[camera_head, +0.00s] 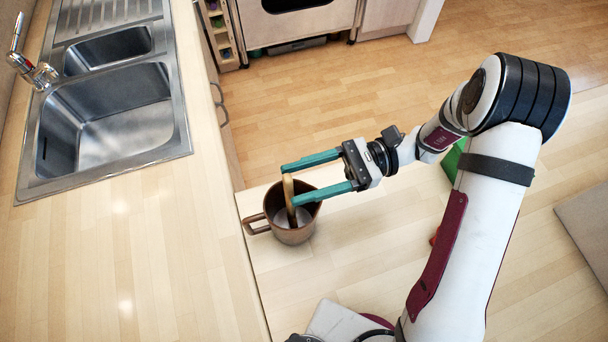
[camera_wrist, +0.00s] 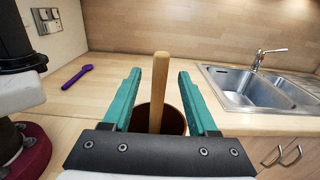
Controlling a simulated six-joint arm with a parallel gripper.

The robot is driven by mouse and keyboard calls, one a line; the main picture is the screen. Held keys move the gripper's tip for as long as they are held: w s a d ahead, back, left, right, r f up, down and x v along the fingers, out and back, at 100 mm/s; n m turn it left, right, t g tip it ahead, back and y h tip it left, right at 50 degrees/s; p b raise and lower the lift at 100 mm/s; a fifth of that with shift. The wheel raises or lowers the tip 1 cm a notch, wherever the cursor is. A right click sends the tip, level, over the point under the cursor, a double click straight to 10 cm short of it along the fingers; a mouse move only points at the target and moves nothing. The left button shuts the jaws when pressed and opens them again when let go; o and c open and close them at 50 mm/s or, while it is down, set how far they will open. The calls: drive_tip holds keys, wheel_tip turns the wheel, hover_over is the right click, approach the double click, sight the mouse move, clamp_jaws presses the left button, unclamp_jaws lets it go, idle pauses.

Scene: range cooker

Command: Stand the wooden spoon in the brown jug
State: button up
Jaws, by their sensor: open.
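The brown jug (camera_head: 292,233) stands upright on the wooden counter, its handle pointing left in the head view. The wooden spoon (camera_head: 289,196) stands in the jug, leaning a little, with its handle rising above the rim. In the wrist view the spoon's handle (camera_wrist: 159,90) rises between the fingers, with the jug (camera_wrist: 174,118) behind it. My gripper (camera_head: 313,177) is open at the jug's rim. Its teal fingers lie on either side of the spoon handle, with a gap on both sides in the wrist view. The spoon's lower end is mostly hidden inside the jug.
A steel sink (camera_head: 110,120) with a tap (camera_head: 32,65) is set in the counter at left. A purple spoon (camera_wrist: 78,76) lies on the counter in the wrist view. A green object (camera_head: 453,160) is partly hidden behind my arm. The counter left of the jug is clear.

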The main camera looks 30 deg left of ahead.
drive_tip(key=v, duration=1.2)
idle(0.5)
drive_tip(key=s+d+r+n+t+h, duration=0.1)
drive_tip(key=s+d+r+t+h, duration=0.1)
drive_tip(key=s+d+t+h, duration=0.3)
drive_tip(key=s+d+r+n+t+h, duration=0.1)
drive_tip(key=s+d+t+h, duration=0.4)
drive_tip(key=s, duration=0.6)
drive_tip(key=shift+d+r+n+t+h, duration=0.2)
drive_tip(key=shift+r+n+t+h, duration=0.3)
drive_tip(key=shift+t, duration=0.8)
drive_tip(key=shift+f, duration=0.15)
